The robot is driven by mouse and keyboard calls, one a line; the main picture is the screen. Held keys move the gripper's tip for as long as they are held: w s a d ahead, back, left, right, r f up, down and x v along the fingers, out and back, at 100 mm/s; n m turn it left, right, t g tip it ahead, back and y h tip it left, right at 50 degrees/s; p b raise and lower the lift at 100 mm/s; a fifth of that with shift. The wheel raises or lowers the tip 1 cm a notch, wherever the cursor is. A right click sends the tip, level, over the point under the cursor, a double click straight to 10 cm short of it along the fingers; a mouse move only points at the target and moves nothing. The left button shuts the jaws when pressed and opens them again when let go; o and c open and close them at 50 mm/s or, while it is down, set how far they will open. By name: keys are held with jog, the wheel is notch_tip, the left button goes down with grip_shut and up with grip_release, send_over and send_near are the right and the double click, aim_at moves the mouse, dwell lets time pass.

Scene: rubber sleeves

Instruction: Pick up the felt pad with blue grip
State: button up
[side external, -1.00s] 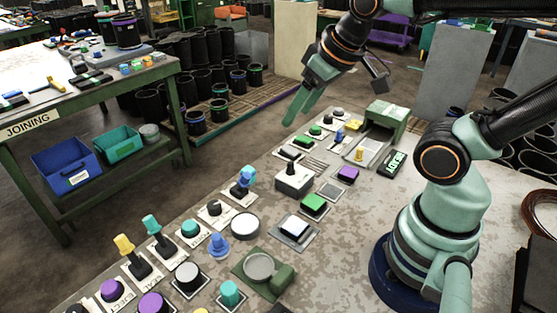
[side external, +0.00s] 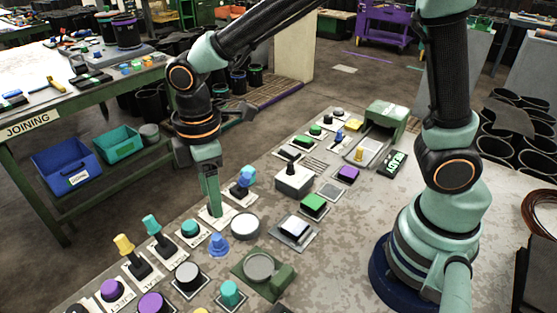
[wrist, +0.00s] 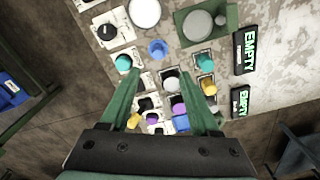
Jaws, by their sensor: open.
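A small blue piece (side external: 218,245) with a rounded top and wider base stands on the bench between the left-hand row of controls and the green fixture. It looks like the felt pad with blue grip, but I see no felt. It shows as a blue round shape in the wrist view (wrist: 157,48), beyond my fingertips. My gripper (side external: 213,212) points down just behind and left of the blue piece, in front of a black knob's plate. In the wrist view my gripper (wrist: 164,85) has its fingers well apart, with nothing held between them.
A white round button (side external: 245,226) stands right of the blue piece, and a teal button (side external: 190,229) left of it. A green fixture (side external: 283,285) with a grey disc is nearer the camera. A blue-topped lever (side external: 242,182) stands behind. Bare bench (side external: 340,260) lies to the right.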

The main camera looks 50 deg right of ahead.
send_over(216, 236)
jog(key=f, duration=0.5)
jog(key=s+f, duration=0.1)
jog(key=f, duration=0.1)
jog(key=shift+f, duration=0.15)
jog(key=shift+w+f, duration=0.25)
jog(key=shift+f, duration=1.1)
jog(key=shift+w+f, duration=0.2)
jog(key=shift+f, duration=1.1)
grip_shut()
